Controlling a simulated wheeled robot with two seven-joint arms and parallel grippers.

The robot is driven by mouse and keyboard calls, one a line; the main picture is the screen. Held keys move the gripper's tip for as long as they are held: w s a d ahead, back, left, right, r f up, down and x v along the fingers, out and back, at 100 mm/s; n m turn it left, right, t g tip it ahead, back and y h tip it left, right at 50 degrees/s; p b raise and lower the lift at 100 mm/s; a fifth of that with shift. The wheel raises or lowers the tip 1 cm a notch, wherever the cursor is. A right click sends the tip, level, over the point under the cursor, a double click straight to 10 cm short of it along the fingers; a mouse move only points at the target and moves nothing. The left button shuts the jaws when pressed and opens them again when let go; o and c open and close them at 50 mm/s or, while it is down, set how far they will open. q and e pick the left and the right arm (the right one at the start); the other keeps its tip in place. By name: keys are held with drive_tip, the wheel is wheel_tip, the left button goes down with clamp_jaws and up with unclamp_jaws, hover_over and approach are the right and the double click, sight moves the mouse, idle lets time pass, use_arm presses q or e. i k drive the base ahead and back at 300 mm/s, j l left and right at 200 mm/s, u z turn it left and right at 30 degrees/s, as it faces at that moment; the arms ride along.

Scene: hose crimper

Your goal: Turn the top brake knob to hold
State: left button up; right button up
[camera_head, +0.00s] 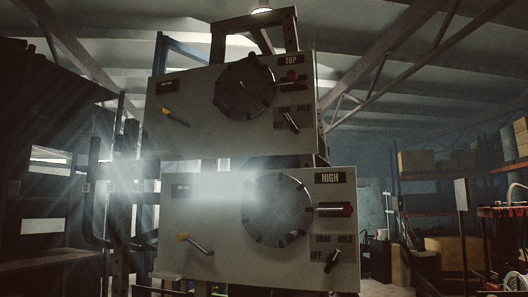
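The upper grey panel, labelled TOP (291,60), carries a small brake knob (291,122) at its lower right. The labels DRAG and HOLD sit above this knob, with OFF to its left. The knob's bar slants from upper left, near DRAG, to lower right; which end is its pointer is too small to tell. A large dark round dial (245,86) is in the middle of the panel. Neither of my grippers is in view, and nothing touches the knob.
Yellow-ended levers (174,117) stick out at the panels' left. Dark upright bars stand at left; shelves with boxes (424,160) are behind at right.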

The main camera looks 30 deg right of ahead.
sight(292, 124)
drive_tip(key=i+z, duration=0.1)
drive_tip(key=z, duration=1.5)
